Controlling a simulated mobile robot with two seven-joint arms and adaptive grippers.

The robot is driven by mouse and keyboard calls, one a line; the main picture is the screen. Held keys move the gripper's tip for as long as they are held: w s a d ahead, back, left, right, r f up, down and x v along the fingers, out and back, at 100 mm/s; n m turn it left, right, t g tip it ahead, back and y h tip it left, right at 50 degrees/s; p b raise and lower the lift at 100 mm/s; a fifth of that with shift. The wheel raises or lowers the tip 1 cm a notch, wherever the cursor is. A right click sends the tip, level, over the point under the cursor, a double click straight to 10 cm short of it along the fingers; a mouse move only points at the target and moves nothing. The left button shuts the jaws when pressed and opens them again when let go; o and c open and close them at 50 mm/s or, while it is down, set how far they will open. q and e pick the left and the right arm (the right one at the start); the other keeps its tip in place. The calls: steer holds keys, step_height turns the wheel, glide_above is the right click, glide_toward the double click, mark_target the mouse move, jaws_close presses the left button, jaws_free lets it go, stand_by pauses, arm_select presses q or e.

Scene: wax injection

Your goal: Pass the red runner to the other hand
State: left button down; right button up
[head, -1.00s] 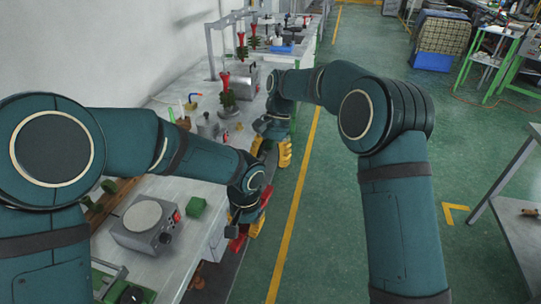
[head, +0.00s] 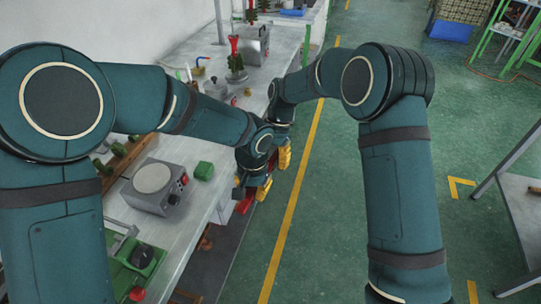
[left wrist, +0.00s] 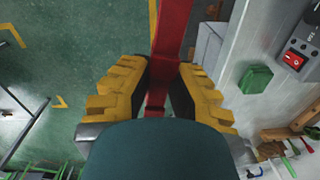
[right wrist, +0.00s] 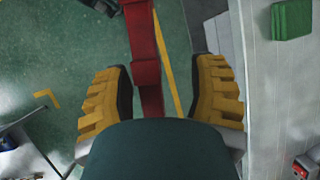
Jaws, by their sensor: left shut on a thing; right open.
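The red runner is a long red bar, and it runs up between the yellow-padded fingers of my left gripper (left wrist: 158,88) in the left wrist view. My left gripper is shut on the red runner (left wrist: 172,30). In the right wrist view the red runner (right wrist: 145,45) also passes between the fingers of my right gripper (right wrist: 162,92), which is open, with gaps on both sides of the bar. In the head view both grippers are close together beyond the bench edge, mostly hidden by my arms; a red end (head: 244,205) shows below the left one.
The workbench (head: 195,225) runs along the left, with a grey hotplate-like device (head: 155,185) and a green block (head: 203,170) near its edge. Green floor (head: 320,200) with a yellow line lies open to the right. A grey table (head: 525,200) stands far right.

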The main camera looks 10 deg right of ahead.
jaws_close()
arm_select(q)
steer(key=c, duration=0.9)
jaws_free()
steer(key=shift+c, duration=0.2)
steer(key=shift+r, duration=0.1)
